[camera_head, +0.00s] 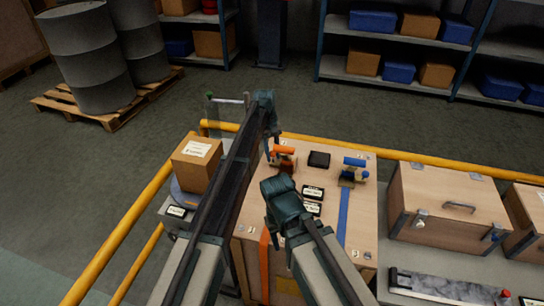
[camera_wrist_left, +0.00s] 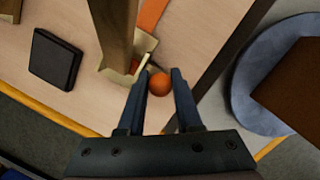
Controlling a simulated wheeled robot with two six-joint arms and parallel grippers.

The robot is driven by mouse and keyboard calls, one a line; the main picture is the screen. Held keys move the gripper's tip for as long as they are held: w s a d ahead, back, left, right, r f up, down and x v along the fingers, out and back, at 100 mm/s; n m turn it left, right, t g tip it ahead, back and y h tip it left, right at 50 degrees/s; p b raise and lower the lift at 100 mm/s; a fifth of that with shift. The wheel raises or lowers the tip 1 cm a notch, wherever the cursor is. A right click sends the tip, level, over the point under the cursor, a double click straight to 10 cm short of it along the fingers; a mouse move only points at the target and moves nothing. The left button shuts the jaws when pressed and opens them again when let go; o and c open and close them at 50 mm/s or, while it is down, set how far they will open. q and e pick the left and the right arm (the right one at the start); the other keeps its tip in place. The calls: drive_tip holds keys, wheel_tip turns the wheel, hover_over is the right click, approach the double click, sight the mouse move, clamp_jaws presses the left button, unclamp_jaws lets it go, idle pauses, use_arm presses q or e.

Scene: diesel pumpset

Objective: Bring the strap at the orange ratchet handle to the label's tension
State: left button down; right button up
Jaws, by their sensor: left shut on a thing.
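The orange ratchet handle (camera_head: 284,149) is on top of a wooden crate (camera_head: 253,222), at its far left part. My left gripper (camera_head: 275,138) reaches down to it. In the left wrist view the fingers (camera_wrist_left: 159,88) are shut on the handle's round orange knob (camera_wrist_left: 159,84). The orange strap (camera_head: 265,262) hangs down the crate's front and also shows in the left wrist view (camera_wrist_left: 153,14). Two small labels (camera_head: 313,192) lie on the crate top; their writing is too small to read. My right gripper (camera_head: 279,236) is over the crate's front part; its fingers are not clear.
A blue ratchet (camera_head: 353,172) with a blue strap (camera_head: 344,215) is on the crate's right side. A black box (camera_head: 319,159) lies between the ratchets. A cardboard box (camera_head: 197,163) stands left. A yellow rail (camera_head: 425,166) runs behind. A latched wooden case (camera_head: 447,205) stands right.

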use_arm(q)
drive_tip(key=shift+w+d+f+g+y+b, duration=0.15)
drive_tip(key=shift+w+g+b, duration=0.1)
drive_tip(key=shift+w+g, duration=0.2)
drive_tip(key=shift+w+d+r+g+y+b, duration=0.1)
drive_tip(key=shift+w+g+y+b, duration=0.1)
drive_tip(key=shift+w+g, duration=0.2)
drive_tip(key=shift+s+g, duration=0.15)
drive_tip(key=shift+g, duration=0.4)
drive_tip(key=c, duration=0.6)
unclamp_jaws()
drive_tip(key=shift+r, duration=0.25)
